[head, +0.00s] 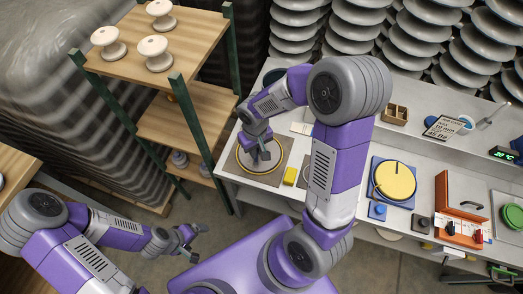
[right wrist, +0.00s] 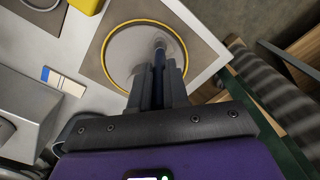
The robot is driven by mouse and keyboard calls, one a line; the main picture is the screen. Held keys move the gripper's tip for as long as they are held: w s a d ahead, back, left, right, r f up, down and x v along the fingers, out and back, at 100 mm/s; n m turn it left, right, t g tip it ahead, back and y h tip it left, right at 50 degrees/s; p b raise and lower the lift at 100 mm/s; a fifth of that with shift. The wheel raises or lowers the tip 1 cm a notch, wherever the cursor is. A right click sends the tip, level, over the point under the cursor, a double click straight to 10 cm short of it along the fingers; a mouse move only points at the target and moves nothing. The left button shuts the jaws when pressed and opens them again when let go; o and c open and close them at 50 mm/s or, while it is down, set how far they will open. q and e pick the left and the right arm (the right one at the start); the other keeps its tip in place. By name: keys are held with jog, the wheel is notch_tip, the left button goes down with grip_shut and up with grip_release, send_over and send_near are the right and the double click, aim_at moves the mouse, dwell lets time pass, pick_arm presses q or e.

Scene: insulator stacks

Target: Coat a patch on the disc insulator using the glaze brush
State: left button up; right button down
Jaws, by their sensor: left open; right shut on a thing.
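The disc insulator (right wrist: 130,48) is a pale grey disc inside a yellow ring on a brown square mat. In the head view the disc (head: 247,158) is at the left end of the bench, partly hidden by my right gripper (head: 264,154). The right gripper is above the disc. In the right wrist view, my right gripper (right wrist: 158,85) is shut on the slim dark glaze brush (right wrist: 159,55). The brush points at the disc right of its middle; I cannot tell if its tip touches. My left gripper (head: 192,242) is open and empty, low and away from the bench.
A yellow block (head: 290,176) lies right of the mat. A wooden shelf rack (head: 150,45) with white insulators stands left of the bench. Grey disc stacks (head: 420,45) stand behind.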

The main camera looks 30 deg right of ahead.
jog(key=w+a, duration=0.2)
jog(key=w, duration=0.1)
jog(key=shift+a, duration=0.25)
jog(key=s+d, duration=0.4)
jog(key=shift+s+b, duration=0.35)
jog(key=shift+s, duration=0.05)
dwell(0.6)
jog(key=shift+r, duration=0.15)
jog(key=shift+s+a+r+p, duration=0.25)
jog(key=shift+r+p, duration=0.45)
jog(key=shift+r, duration=0.25)
jog(key=shift+s+a+r+p, duration=0.25)
jog(key=shift+r+p, duration=0.45)
jog(key=shift+r, duration=0.2)
jog(key=shift+s+a+r+p, duration=0.15)
jog(key=shift+a+r+p, duration=0.1)
jog(key=shift+r+p, duration=0.6)
jog(key=shift+r, duration=0.1)
